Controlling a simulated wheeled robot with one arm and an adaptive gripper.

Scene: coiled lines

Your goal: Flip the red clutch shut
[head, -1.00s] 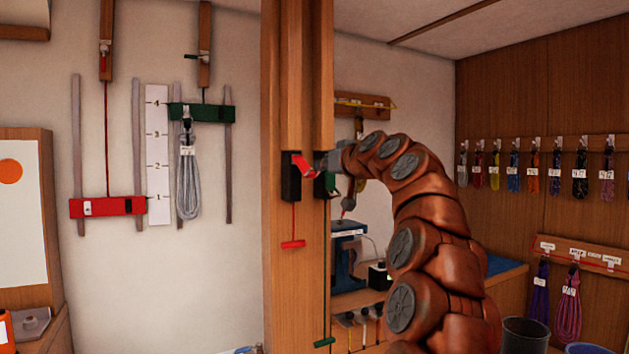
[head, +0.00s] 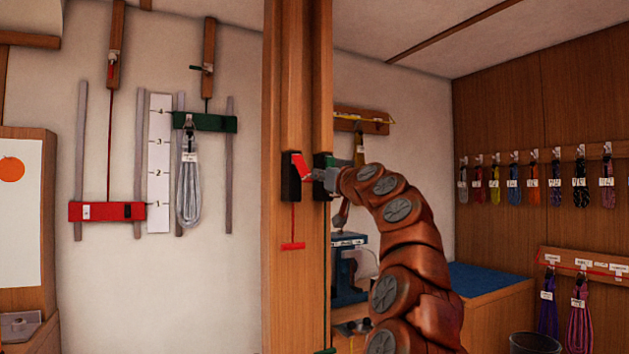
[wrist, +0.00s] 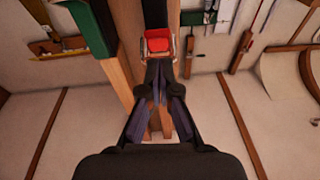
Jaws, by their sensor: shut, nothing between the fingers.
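The red clutch (head: 302,166) is a red lever on a black block (head: 290,178) fixed to the wooden post. Its lever slants up and to the left, out from the block. In the wrist view the red clutch (wrist: 157,41) shows as a red pad just beyond my fingertips. My gripper (head: 311,175) is shut and empty, its tips close to the lever's lower right end. I cannot tell whether they touch it. A red line with a red handle (head: 293,246) hangs below the block.
A green clutch block (head: 322,176) sits on the post, partly hidden behind my gripper; it shows green in the wrist view (wrist: 93,22). On the left wall are a red carriage (head: 107,211), a green carriage (head: 205,122) with a coiled line, and a numbered scale (head: 159,165).

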